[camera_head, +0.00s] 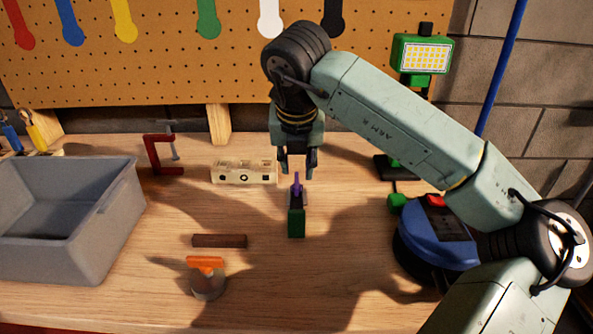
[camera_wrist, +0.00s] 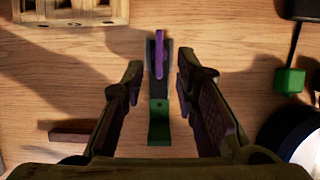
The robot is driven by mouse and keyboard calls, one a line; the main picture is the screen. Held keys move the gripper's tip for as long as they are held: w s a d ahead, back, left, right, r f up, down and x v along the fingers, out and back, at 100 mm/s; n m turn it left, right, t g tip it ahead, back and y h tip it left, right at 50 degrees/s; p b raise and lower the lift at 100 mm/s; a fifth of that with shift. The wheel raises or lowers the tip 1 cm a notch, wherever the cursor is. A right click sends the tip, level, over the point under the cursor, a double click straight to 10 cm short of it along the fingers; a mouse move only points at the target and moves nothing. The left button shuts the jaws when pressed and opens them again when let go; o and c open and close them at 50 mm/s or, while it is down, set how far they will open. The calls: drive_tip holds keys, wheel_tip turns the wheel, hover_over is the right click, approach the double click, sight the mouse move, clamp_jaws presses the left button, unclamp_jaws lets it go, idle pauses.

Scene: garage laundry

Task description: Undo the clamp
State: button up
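A clamp-like device with a green body (camera_head: 297,224) stands on the workbench, with a purple upright lever (camera_head: 296,186) at its far end. In the wrist view, the purple lever (camera_wrist: 159,55) lies along a dark strip and the green body (camera_wrist: 159,125) is nearer. My gripper (camera_head: 298,174) points down just above the lever. In the wrist view, my gripper (camera_wrist: 158,72) is open, with its two fingers apart on either side of the device. Nothing is seen held. Whether a fingertip touches the lever cannot be told. A red C-clamp (camera_head: 154,157) stands at the back left.
A grey bin (camera_head: 110,232) stands at the left. A blue round machine (camera_head: 428,243) and a green lamp (camera_head: 421,55) are at the right.

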sight(296, 180)
drive_tip(key=shift+p+x, duration=0.45)
drive_tip(key=shift+x, duration=2.15)
drive_tip(key=shift+w, duration=0.1)
drive_tip(key=shift+c, duration=0.6)
clamp_jaws()
